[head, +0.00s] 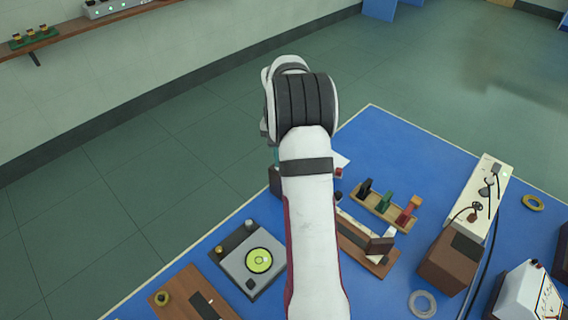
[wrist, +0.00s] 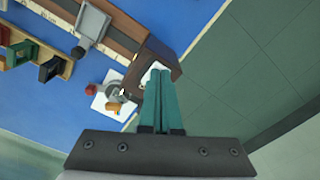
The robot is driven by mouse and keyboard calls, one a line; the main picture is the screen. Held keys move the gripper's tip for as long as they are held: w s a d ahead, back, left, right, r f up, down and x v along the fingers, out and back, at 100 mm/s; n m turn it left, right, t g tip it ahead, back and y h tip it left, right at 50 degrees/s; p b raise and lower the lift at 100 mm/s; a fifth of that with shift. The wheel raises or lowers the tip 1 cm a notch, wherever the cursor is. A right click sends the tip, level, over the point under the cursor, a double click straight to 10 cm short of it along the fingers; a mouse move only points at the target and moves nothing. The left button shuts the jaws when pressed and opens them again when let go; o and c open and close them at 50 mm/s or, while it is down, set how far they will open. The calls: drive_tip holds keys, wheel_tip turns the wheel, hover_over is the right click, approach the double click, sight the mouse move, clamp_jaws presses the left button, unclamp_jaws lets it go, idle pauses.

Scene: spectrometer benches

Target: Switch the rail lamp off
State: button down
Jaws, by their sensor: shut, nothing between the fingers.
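A brown box (wrist: 137,73), which looks like the rail lamp, stands at the end of a wooden rail (wrist: 112,27) in the wrist view. A bright white patch shows on its near side. In the head view a dark brown part of it (head: 275,181) shows left of my arm, and the rest is hidden. My gripper (wrist: 161,78) is shut and empty, its teal fingertips over or close to the box's white patch. I cannot tell whether they touch. The switch cannot be made out clearly.
A white card (wrist: 108,98) with small grey and orange parts lies beside the box, near a red knob (wrist: 90,88). A wooden rack (head: 379,213) holds dark, green and orange pieces. A grey instrument (head: 238,276) with a yellow-green disc stands left. The blue bench (head: 371,128) ends just beyond.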

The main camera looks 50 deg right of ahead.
drive_tip(key=shift+f, duration=0.35)
wheel_tip(320, 180, up, 7)
drive_tip(key=shift+f, duration=0.1)
idle(0.6)
